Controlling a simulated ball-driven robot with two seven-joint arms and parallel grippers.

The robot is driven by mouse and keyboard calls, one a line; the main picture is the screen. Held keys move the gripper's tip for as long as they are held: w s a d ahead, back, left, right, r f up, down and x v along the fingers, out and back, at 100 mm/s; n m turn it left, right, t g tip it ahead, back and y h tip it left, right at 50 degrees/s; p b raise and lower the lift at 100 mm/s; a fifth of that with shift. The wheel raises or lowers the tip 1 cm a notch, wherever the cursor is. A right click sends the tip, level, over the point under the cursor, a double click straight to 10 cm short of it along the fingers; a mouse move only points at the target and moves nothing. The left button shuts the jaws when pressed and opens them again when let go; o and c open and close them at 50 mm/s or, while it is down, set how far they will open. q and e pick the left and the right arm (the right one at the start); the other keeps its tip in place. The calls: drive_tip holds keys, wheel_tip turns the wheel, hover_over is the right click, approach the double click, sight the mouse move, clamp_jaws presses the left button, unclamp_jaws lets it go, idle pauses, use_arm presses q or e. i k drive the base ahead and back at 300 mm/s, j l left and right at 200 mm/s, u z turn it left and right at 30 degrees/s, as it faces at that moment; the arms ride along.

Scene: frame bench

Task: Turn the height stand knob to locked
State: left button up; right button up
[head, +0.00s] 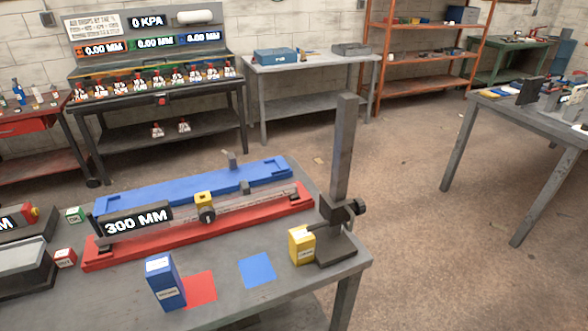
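The height stand is a tall dark grey upright post (344,150) on a flat square base (338,250) at the right end of the bench. A black round knob (361,207) sits on the right side of a dark clamp block low on the post. I cannot read from this view whether the knob is locked or loose. Neither of my grippers shows in the head view.
A yellow labelled block (301,246) stands close against the stand's left side. A blue labelled box (165,282), a red square (200,288) and a blue square (257,270) are at the bench front. A long fixture with a "300 MM" display (138,220) lies behind.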

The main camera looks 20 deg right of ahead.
sight(359, 207)
drive_tip(key=l+u, duration=0.35)
drive_tip(key=l, duration=1.1)
drive_tip(key=l+u, duration=0.3)
drive_tip(key=l, duration=1.15)
drive_tip(key=u, duration=0.35)
drive_tip(key=l+u, duration=0.4)
drive_tip(key=i+l+u, duration=0.1)
drive_tip(key=l+u, duration=0.75)
drive_tip(key=k+j, duration=0.05)
drive_tip(key=j, duration=0.05)
